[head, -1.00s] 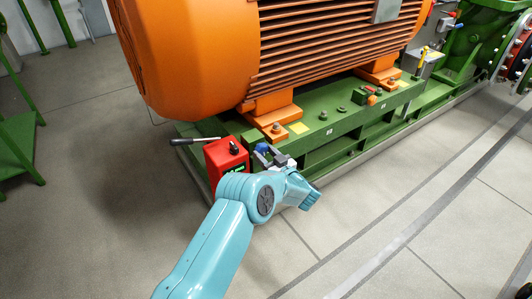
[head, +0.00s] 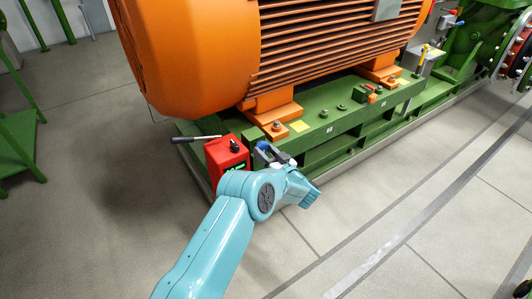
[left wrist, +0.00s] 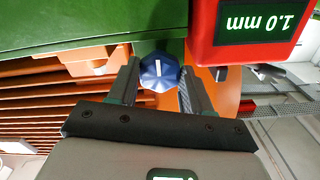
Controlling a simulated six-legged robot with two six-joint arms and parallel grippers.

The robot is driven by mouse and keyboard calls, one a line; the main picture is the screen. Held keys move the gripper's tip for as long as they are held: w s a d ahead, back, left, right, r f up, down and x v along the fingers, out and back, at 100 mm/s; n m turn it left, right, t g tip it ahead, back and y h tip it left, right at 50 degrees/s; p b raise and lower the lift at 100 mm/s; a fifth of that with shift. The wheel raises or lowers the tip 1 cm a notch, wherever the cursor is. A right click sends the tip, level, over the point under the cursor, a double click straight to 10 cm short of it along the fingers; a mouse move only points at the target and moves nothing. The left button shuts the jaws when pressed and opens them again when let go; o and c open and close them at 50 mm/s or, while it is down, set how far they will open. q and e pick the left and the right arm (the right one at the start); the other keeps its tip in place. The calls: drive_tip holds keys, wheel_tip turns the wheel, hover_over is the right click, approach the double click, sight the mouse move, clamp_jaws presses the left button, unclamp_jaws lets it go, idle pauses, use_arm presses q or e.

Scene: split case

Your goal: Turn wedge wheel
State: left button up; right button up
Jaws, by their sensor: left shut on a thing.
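The wedge wheel is a blue faceted knob (left wrist: 161,73) with a white mark, seen in the middle of the left wrist view. In the head view only a bit of blue (head: 264,146) shows between the fingers. My left gripper (head: 268,153) is at the wheel, beside the red box. In the left wrist view its two fingers (left wrist: 158,88) stand on either side of the wheel, shut on it. The red box (head: 226,160) has a display that shows upside down as 1.0 mm in the left wrist view (left wrist: 255,24). My right gripper is not in view.
A large orange motor (head: 270,50) stands over the green base frame (head: 330,122). A lever with a dark grip (head: 190,139) sticks out left of the red box. A green stand (head: 18,150) is at the far left. The floor in front is clear.

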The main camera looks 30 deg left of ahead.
use_arm(q)
drive_tip(key=o, duration=1)
drive_tip(key=shift+o, duration=0.2)
drive_tip(key=shift+d, duration=0.1)
drive_tip(key=shift+s+d, duration=0.15)
drive_tip(key=shift+d, duration=0.25)
drive_tip(key=p+v, duration=0.3)
drive_tip(key=v, duration=1.2)
drive_tip(key=shift+s+d, duration=0.15)
drive_tip(key=shift+s, duration=0.05)
drive_tip(key=shift+f, duration=0.1)
